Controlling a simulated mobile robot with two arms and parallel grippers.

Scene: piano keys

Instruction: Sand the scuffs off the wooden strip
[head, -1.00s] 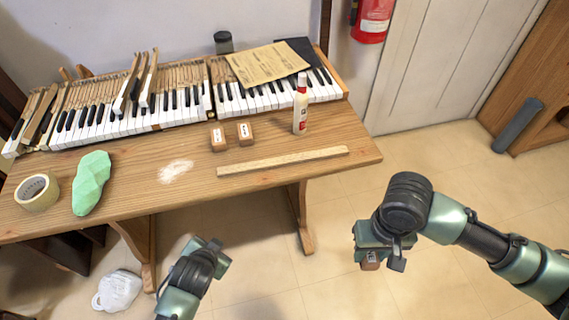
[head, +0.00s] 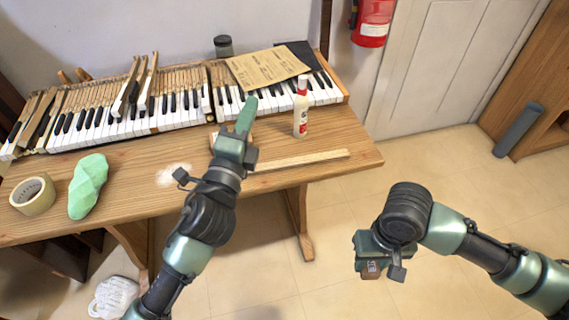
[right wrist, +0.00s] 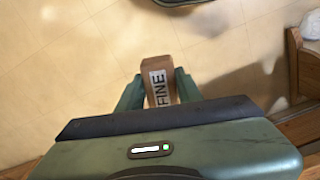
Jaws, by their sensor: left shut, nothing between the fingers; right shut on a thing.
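The pale wooden strip (head: 305,159) lies near the table's front edge in the head view; my left arm hides its left end. My left gripper (head: 246,110) is shut and empty, reaching over the table behind the strip, near the keys. It mostly hides the place where two small brown blocks stood. My right gripper (head: 371,262) is off the table's right front, over the floor. It is shut on a brown sanding block (right wrist: 157,68), whose label reads "FINE" in the right wrist view. I cannot make out scuffs on the strip.
A white bottle with a red label (head: 300,106) stands right of my left gripper. Piano keys (head: 125,125) and a brown paper (head: 265,67) lie behind. A tape roll (head: 33,195), green lump (head: 88,185) and pale powder patch (head: 172,174) are at the left.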

